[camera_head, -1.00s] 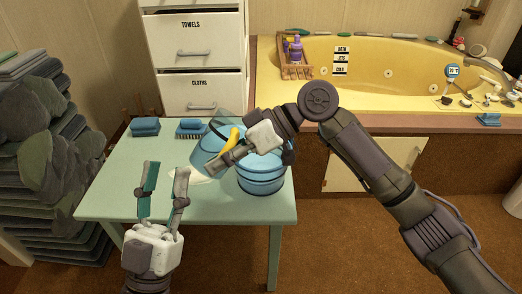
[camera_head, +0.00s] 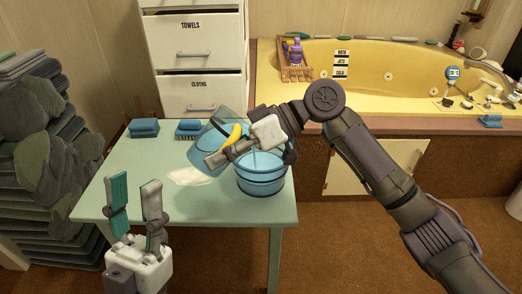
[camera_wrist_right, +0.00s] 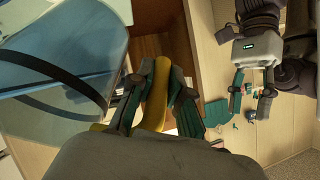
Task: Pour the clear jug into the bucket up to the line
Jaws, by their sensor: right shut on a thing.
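The clear jug (camera_head: 207,142) with a yellow handle (camera_head: 233,136) is tipped over beside and above the blue bucket (camera_head: 261,181). A pale streak, seemingly liquid, shows above the bucket's opening. My right gripper (camera_head: 222,153) is shut on the jug's handle; the right wrist view shows its fingers around the yellow handle (camera_wrist_right: 156,95) and the clear jug body (camera_wrist_right: 60,60) with a dark band. My left gripper (camera_head: 134,190) is open and empty at the table's front left.
The pale green table (camera_head: 235,208) has a whitish patch (camera_head: 190,177) left of the bucket. Two blue brushes or sponges (camera_head: 144,128) lie at its back edge. Stacked dark stones and slabs (camera_head: 45,140) stand left, drawers (camera_head: 200,60) behind, and the yellow tub (camera_head: 400,75) at back right.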

